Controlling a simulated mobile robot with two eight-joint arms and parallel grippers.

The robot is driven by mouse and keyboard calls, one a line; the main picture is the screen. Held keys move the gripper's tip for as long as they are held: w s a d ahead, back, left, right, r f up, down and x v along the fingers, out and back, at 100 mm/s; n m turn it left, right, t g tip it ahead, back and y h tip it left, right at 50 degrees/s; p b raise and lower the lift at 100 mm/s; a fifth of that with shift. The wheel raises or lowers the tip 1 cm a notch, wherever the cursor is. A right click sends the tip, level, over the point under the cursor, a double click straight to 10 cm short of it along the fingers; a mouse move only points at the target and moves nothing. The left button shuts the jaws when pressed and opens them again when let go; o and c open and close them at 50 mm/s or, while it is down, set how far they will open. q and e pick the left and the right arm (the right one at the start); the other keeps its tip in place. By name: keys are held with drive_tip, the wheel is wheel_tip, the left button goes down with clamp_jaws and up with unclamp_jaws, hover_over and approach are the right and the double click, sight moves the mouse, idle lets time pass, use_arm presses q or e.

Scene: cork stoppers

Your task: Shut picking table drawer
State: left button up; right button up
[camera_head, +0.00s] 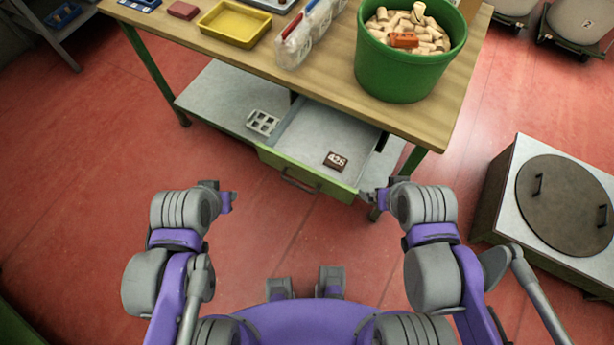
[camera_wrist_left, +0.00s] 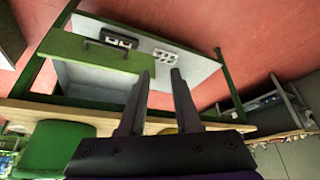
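The picking table (camera_head: 222,47) has a wooden top and green legs. Its drawer (camera_head: 308,174) stands pulled out, with a green front, a dark handle (camera_head: 298,182) and a pale inside. A dark brown block marked with digits (camera_head: 336,161) lies in the drawer. My left gripper (camera_head: 230,201) is in front and to the left of the drawer, apart from it. In the left wrist view its two fingers (camera_wrist_left: 162,75) are spread and empty, and the drawer front (camera_wrist_left: 100,54) shows beyond them. My right gripper (camera_head: 368,196) is near the drawer's right front corner; contact and finger opening are unclear.
A white slotted piece (camera_head: 263,122) lies on the grey lower shelf (camera_head: 215,98), left of the drawer. On the tabletop are a green bucket of corks (camera_head: 400,75) and a yellow tray (camera_head: 235,22). A box with a round lid (camera_head: 560,205) stands at right. Red floor at left is clear.

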use_arm(q)
drive_tip(key=shift+d+f+m+h+b, duration=0.4)
drive_tip(key=shift+d+f+m+b, duration=0.55)
drive_tip(key=shift+f+m, duration=0.25)
clamp_jaws()
drive_tip(key=m+g+h+b, duration=0.3)
drive_tip(key=m+h+b, duration=0.3)
drive_tip(key=m+b, duration=1.1)
approach(347, 201)
wheel_tip(347, 201, down, 4)
drive_tip(key=s+m+p, duration=0.3)
drive_tip(key=shift+w+d+b, duration=0.2)
drive_tip(key=shift+w+d, duration=0.45)
drive_tip(key=shift+w, duration=0.3)
drive_tip(key=shift+w+d+b, duration=0.15)
drive_tip(key=shift+w+d, duration=0.5)
drive_tip(key=shift+w, duration=0.3)
use_arm(e)
wheel_tip(347, 201, down, 19)
drive_tip(key=s, duration=0.2)
drive_tip(key=shift+s+g, duration=0.2)
drive_tip(key=shift+g, duration=0.2)
